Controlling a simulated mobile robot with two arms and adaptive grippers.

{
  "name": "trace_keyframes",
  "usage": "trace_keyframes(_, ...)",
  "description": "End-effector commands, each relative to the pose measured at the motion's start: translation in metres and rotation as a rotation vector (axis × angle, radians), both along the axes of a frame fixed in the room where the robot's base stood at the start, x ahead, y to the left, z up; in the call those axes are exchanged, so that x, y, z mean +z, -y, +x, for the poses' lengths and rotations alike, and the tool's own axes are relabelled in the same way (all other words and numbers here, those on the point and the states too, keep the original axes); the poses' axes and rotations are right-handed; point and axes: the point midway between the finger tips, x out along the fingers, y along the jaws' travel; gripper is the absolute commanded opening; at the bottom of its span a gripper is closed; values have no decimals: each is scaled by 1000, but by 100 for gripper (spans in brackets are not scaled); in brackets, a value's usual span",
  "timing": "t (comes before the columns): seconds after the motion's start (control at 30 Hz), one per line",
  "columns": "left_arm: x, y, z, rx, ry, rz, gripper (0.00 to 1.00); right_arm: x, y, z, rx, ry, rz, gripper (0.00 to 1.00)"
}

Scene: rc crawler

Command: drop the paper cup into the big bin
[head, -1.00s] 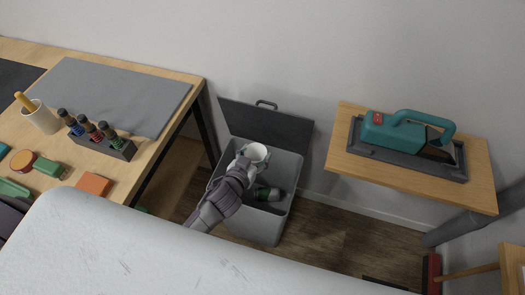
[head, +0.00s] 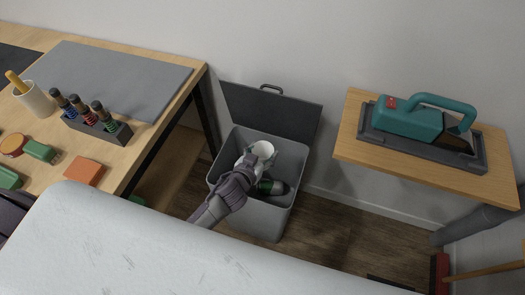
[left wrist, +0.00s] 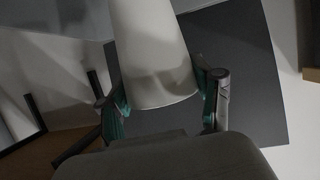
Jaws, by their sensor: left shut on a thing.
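The white paper cup (head: 263,150) is held in my left gripper (head: 252,160), which is shut on it. The cup also shows large between the two fingers of the gripper (left wrist: 163,92) in the left wrist view (left wrist: 152,50). In the head view the cup and gripper are over the opening of the big grey bin (head: 292,160), whose dark lid (head: 270,112) stands open at the back. A dark bottle-like thing with a green band (head: 277,187) lies inside the bin. My right gripper is not in view.
To the right, a small wooden table (head: 350,140) bears a teal tool (head: 410,120).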

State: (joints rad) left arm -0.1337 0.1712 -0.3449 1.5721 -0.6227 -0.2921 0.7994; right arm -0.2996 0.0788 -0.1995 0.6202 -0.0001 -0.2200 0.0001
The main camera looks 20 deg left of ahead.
Motion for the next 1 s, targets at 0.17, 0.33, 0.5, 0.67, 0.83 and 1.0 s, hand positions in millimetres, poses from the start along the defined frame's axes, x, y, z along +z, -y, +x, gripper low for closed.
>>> trace_keyframes(0.17, 1, 0, 0, 0, 0, 0, 73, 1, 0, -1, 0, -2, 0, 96)
trace_keyframes(0.33, 1, 0, 0, 0, 0, 0, 94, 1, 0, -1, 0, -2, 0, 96)
trace_keyframes(0.5, 1, 0, 0, 0, 0, 0, 94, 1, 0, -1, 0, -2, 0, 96)
trace_keyframes(0.67, 1, 0, -2, 0, -1, 0, 94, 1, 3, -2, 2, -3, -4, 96)
trace_keyframes(0.83, 9, -3, -23, -1, -2, 0, 94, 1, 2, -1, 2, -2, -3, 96)
trace_keyframes(1.0, 23, -8, -57, 0, -3, -1, 94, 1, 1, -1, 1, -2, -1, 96)
